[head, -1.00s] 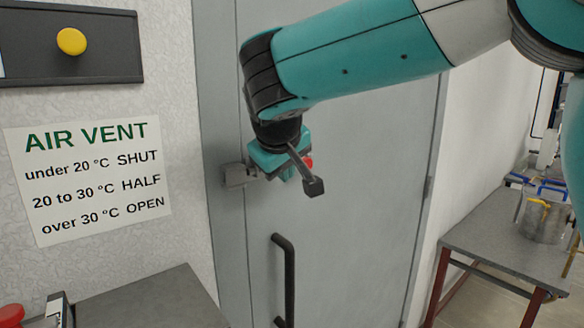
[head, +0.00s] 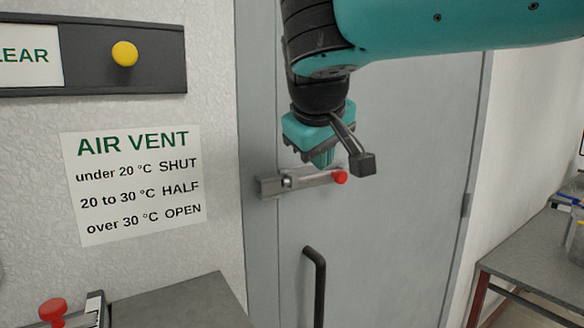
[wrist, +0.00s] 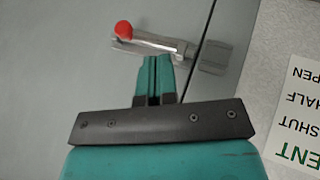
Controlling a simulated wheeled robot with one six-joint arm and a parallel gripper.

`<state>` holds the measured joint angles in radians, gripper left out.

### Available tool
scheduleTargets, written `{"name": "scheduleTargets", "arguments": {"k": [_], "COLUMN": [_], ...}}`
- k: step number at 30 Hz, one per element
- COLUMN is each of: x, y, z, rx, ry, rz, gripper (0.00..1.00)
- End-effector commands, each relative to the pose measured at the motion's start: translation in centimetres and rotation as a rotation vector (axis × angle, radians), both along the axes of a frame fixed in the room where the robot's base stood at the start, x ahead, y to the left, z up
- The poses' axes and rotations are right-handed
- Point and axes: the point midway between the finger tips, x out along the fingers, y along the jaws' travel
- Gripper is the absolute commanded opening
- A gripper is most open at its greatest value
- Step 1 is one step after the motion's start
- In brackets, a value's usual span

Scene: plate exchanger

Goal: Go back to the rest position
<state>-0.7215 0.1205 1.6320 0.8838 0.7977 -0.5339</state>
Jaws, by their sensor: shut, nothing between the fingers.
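My gripper (head: 322,158) is in front of the grey door, just above the door's latch in the head view. Its teal fingers are together with nothing between them, and they also show in the wrist view (wrist: 155,72). The metal latch (head: 305,182) has a bar with a red knob and reaches from the door to the frame. In the wrist view the latch (wrist: 160,42) lies just beyond my fingertips, with its red knob at the left end. I cannot tell whether the fingers touch it.
The grey door (head: 400,210) has a black vertical handle (head: 316,285) below the latch. An air vent sign (head: 135,185) and a panel with a yellow knob (head: 125,54) are on the left wall. Grey tables stand at lower left (head: 190,300) and right (head: 545,250).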

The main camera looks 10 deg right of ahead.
Motion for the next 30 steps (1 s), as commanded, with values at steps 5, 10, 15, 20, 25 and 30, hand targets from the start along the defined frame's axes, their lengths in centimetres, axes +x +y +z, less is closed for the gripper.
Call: {"name": "scheduleTargets", "arguments": {"k": [5, 10, 15, 20, 25, 30], "x": [-2.8, -10.7, -19.4, -23.8, -24.6, -24.6], "y": [-2.2, -3.1, -2.4, -1.6, -1.4, -1.4], "z": [-5.8, -13.3, -17.9, -19.3, -19.5, -19.4], "rx": [0.062, 0.222, 0.4, 0.494, 0.512, 0.51], "ry": [0.118, 0.323, 0.508, 0.598, 0.616, 0.616], "rz": [0.102, 0.212, 0.271, 0.293, 0.298, 0.299], "gripper": [0.0, 0.0, 0.0, 0.0, 0.0, 0.0]}}
